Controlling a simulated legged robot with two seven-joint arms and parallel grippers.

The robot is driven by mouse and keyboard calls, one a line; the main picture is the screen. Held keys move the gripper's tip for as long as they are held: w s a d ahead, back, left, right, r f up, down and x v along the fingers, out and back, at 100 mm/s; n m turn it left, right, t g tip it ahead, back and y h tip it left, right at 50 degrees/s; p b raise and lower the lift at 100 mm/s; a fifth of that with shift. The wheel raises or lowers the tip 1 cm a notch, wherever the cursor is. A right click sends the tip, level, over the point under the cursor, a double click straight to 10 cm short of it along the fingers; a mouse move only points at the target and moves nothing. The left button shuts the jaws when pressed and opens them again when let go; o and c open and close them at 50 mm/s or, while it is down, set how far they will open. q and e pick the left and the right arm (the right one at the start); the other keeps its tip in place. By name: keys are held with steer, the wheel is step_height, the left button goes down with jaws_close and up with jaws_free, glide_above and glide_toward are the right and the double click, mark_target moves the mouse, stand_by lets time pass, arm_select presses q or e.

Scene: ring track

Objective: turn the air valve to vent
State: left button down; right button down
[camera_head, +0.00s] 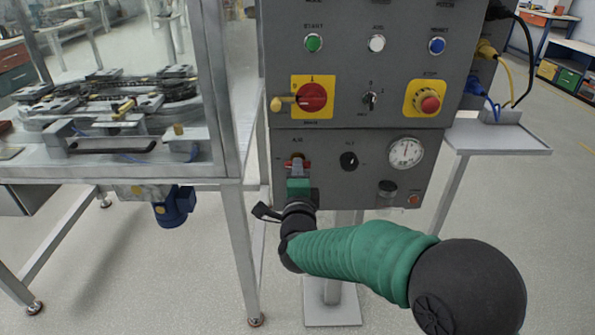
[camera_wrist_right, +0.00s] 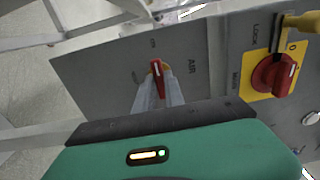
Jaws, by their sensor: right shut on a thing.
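The air valve (camera_wrist_right: 157,79) is a small handle with red showing, on the grey panel under the label AIR. In the head view the air valve (camera_head: 297,163) is at the panel's lower left, partly hidden by my gripper. My right gripper (camera_head: 298,168) reaches up to it from below. In the right wrist view the two grey fingers of my right gripper (camera_wrist_right: 160,90) are closed around the red handle, one on each side. Lettering beside the valve is too small to read surely. My left gripper is not in view.
A pressure gauge (camera_head: 406,153) and a black knob (camera_head: 348,161) are right of the valve. A red rotary switch (camera_head: 312,98) on a yellow plate sits just above. A machine frame leg (camera_head: 240,250) stands close at left. Floor below is open.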

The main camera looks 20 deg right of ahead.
steer(key=shift+f, duration=0.15)
steer(key=shift+f+n+p, duration=0.15)
steer(key=shift+n+p, duration=5.15)
steer(key=shift+n, duration=3.7)
steer(key=c, duration=1.4)
jaws_free()
steer(key=shift+c, duration=0.2)
steer(key=shift+s+r, duration=0.1)
steer(key=shift+r, duration=0.1)
